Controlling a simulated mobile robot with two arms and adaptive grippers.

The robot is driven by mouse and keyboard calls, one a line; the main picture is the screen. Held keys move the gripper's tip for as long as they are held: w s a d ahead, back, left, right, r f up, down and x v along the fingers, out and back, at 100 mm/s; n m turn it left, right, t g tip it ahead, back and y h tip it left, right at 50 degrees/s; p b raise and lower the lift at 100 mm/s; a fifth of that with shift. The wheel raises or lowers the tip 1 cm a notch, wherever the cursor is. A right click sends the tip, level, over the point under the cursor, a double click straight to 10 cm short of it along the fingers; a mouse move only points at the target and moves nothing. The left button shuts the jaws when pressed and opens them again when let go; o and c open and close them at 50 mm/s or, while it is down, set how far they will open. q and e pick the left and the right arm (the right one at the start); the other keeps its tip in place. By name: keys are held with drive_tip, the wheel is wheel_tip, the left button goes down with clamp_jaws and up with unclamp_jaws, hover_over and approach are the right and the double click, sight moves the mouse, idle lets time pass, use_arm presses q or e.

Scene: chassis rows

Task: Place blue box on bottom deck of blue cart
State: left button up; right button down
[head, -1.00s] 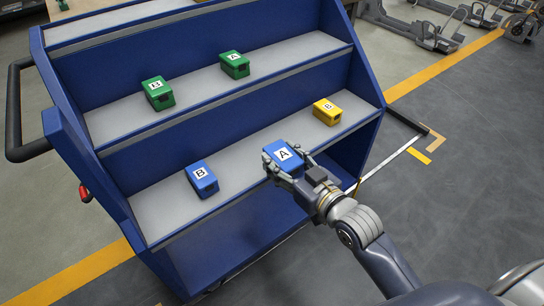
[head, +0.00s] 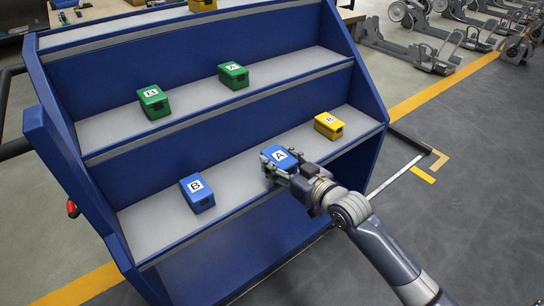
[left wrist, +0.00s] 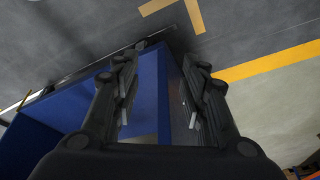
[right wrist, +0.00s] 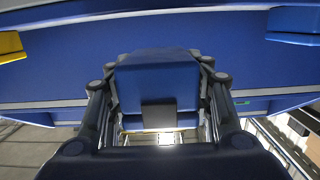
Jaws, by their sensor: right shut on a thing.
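The blue cart (head: 60,130) has sloped sides and grey decks. The blue box marked A (head: 280,156) is at the bottom grey deck (head: 240,168), in the grasp of my right gripper (head: 277,172). It fills the space between the fingers in the right wrist view (right wrist: 157,82). I cannot tell whether its underside touches the deck. Another blue box, marked B (head: 197,192), sits to its left on the same deck. My left gripper (left wrist: 158,100) shows only in the left wrist view; its fingers are apart with nothing between them.
A yellow box (head: 329,125) sits to the right on the bottom deck. Two green boxes (head: 153,101) (head: 233,75) sit on the middle deck. Another yellow box (head: 202,5) is on the top deck. Grey machine parts (head: 415,35) stand on the floor behind.

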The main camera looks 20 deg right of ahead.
sight(274, 149)
drive_tip(key=w, duration=0.2)
drive_tip(key=w+b, duration=0.1)
drive_tip(key=w, duration=0.2)
drive_tip(key=shift+w+d+f, duration=0.1)
drive_tip(key=shift+w+d, duration=0.1)
drive_tip(key=w+b, duration=0.1)
drive_tip(key=w, duration=0.2)
drive_tip(key=shift+d, duration=0.1)
wheel_tip(274, 149, down, 4)
drive_tip(key=shift+w+r+b, duration=0.1)
drive_tip(key=shift+r+b, duration=0.15)
drive_tip(key=shift+b, duration=0.45)
use_arm(q)
drive_tip(key=w+d+r+t, duration=0.2)
drive_tip(key=w+t, duration=0.1)
drive_tip(key=w, duration=0.3)
drive_tip(key=w+d+r+t+h, duration=0.1)
drive_tip(key=w+t, duration=0.2)
drive_tip(key=w, duration=0.2)
drive_tip(key=shift+w+d+r+h, duration=0.3)
drive_tip(key=shift+w+d+r, duration=0.05)
use_arm(e)
drive_tip(key=shift+f, duration=0.15)
drive_tip(key=c, duration=0.8)
unclamp_jaws()
drive_tip(key=shift+f, duration=0.2)
use_arm(q)
drive_tip(key=shift+w+r, duration=0.1)
